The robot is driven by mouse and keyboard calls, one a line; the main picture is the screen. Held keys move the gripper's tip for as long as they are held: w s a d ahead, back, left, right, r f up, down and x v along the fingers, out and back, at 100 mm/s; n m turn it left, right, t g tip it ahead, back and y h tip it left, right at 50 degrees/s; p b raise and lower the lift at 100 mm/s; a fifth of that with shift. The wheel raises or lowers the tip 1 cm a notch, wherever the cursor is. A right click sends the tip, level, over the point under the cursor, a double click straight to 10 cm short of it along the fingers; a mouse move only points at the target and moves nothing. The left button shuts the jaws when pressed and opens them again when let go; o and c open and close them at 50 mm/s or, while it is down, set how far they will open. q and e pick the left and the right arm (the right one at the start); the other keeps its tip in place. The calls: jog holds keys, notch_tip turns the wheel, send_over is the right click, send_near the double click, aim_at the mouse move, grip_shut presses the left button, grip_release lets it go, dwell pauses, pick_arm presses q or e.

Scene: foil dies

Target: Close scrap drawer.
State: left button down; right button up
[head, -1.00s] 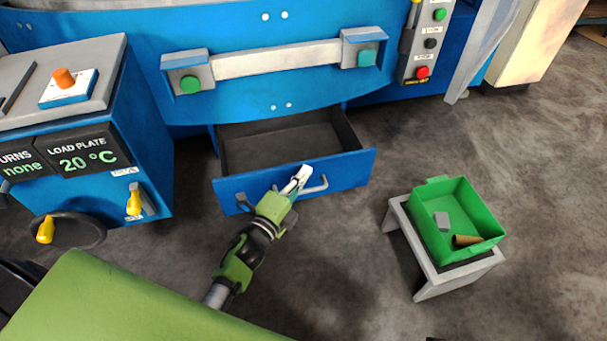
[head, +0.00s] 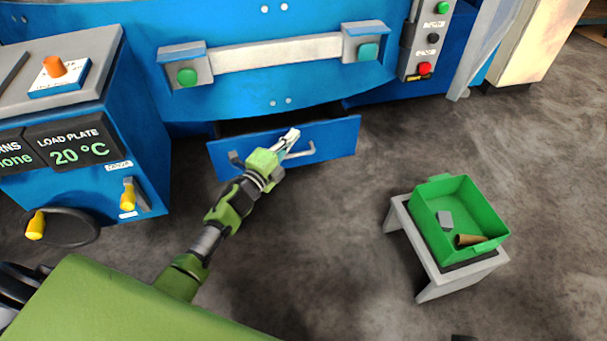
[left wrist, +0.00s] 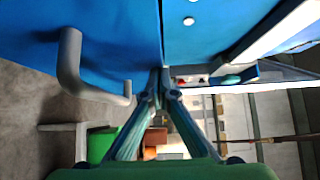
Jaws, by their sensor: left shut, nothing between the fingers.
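The scrap drawer (head: 225,160) is a blue drawer with a grey bar handle, low in the blue machine. It stands slightly open, with a dark gap showing behind the top of its front. My left gripper (head: 291,140) is shut and empty, with its fingertips at the upper part of the drawer front, above the handle. In the left wrist view the fingertips (left wrist: 158,80) meet at the top edge of the blue front (left wrist: 110,40), and the handle shows beside them. I cannot tell how firmly they touch. My right gripper is not in view.
A green bin (head: 465,195) with a grey piece and a brown piece stands on a small grey stand (head: 425,250) at the right. A blue console (head: 95,185) with knobs stands at the left. The floor between is clear.

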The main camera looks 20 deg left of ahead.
aim_at(283, 130)
pick_arm(q)
jog(key=w+a, duration=0.1)
jog(key=w+a+b, duration=0.1)
jog(key=w, duration=0.1)
jog(key=shift+w+a+f, duration=0.1)
jog(key=shift+w+a, duration=0.15)
jog(key=shift+w+a+b, duration=0.3)
jog(key=shift+w+b, duration=0.15)
jog(key=shift+w, duration=0.1)
jog(key=shift+w+a, duration=0.2)
jog(key=shift+w, duration=0.05)
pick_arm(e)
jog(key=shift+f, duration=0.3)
